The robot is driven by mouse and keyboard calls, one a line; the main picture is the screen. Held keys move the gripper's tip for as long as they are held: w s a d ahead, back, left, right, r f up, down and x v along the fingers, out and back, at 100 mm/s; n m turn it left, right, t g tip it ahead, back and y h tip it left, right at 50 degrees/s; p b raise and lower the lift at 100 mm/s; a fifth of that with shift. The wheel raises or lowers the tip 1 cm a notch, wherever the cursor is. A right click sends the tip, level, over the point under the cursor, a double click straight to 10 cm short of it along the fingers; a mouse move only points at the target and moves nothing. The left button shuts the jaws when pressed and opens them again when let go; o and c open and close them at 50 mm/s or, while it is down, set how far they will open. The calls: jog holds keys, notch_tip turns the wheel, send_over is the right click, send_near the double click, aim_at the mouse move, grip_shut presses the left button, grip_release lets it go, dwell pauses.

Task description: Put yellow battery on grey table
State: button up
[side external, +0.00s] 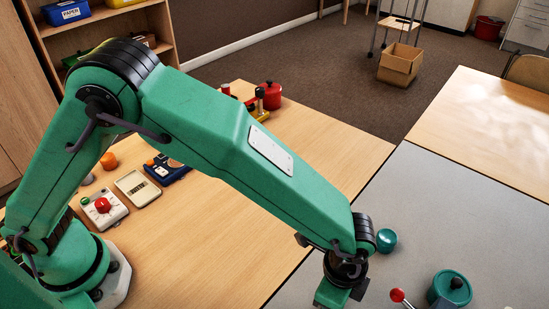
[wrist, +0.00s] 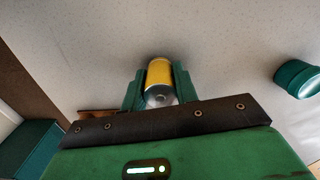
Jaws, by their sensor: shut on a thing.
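The yellow battery (wrist: 159,73) is a short cylinder with a silver end, seen in the wrist view. My gripper (wrist: 159,84) is shut on it, with one green finger on each side. In the side view my gripper is at the bottom edge, over the grey table (side external: 470,205), and partly cut off. The battery cannot be made out there. The grey table top also fills the background in the wrist view (wrist: 230,50). I cannot tell whether the battery touches it.
The grey table's middle is clear. A wooden table (side external: 180,240) with several devices adjoins it on the left.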

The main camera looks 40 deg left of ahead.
jog(key=shift+f, duration=0.15)
jog(key=o, duration=1)
jog(key=shift+o, duration=0.2)
notch_tip(320, 180, up, 12)
jog(key=shift+r, duration=0.2)
dwell(0.4)
